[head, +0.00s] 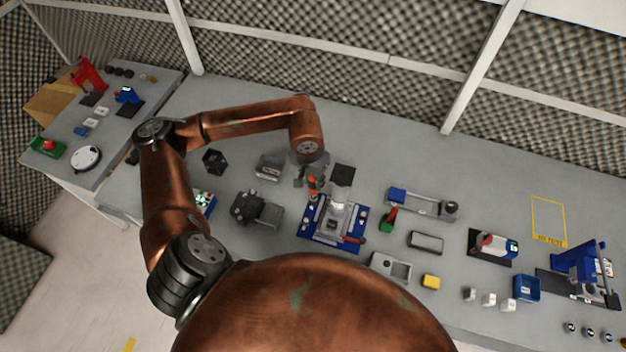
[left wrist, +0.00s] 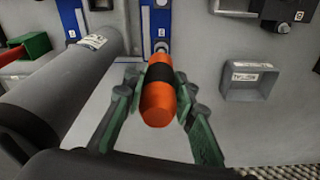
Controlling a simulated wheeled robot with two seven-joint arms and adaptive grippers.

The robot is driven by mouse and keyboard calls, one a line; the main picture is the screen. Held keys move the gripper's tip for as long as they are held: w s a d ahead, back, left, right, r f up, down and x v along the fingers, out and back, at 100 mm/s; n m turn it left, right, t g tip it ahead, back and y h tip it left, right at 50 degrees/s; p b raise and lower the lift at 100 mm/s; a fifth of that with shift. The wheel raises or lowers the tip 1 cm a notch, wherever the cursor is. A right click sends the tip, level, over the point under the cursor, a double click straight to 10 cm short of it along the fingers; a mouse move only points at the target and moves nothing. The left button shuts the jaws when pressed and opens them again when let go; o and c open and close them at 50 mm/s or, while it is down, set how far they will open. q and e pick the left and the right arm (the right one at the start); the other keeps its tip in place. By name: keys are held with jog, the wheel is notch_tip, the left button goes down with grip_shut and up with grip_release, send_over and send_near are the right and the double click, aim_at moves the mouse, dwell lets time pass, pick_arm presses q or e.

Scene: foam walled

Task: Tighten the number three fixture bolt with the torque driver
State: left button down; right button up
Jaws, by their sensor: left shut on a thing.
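The torque driver, orange with a black band (head: 313,186), is held by my left gripper (head: 311,177) over the left side of the fixture. In the left wrist view the driver (left wrist: 157,95) sits between the two green fingers of my left gripper (left wrist: 155,108), which are shut on it. Its far end points at the blue strip (left wrist: 160,18) of the fixture. The fixture (head: 348,243) has a blue base with bolts near its corners. I cannot read the bolt numbers, or tell whether the driver tip touches a bolt. My right gripper is not in view.
A grey cylinder with a dark block on top (head: 343,176) stands at the fixture's back. A small labelled grey tray (left wrist: 250,82) and a dark grey vise-like block (head: 256,208) stand to the left.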

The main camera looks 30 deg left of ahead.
pick_arm(q)
jog(key=shift+f+b, duration=0.1)
jog(key=shift+b, duration=0.3)
dwell(0.5)
jog(key=shift+r+p, duration=0.9)
jog(key=shift+r, duration=1.65)
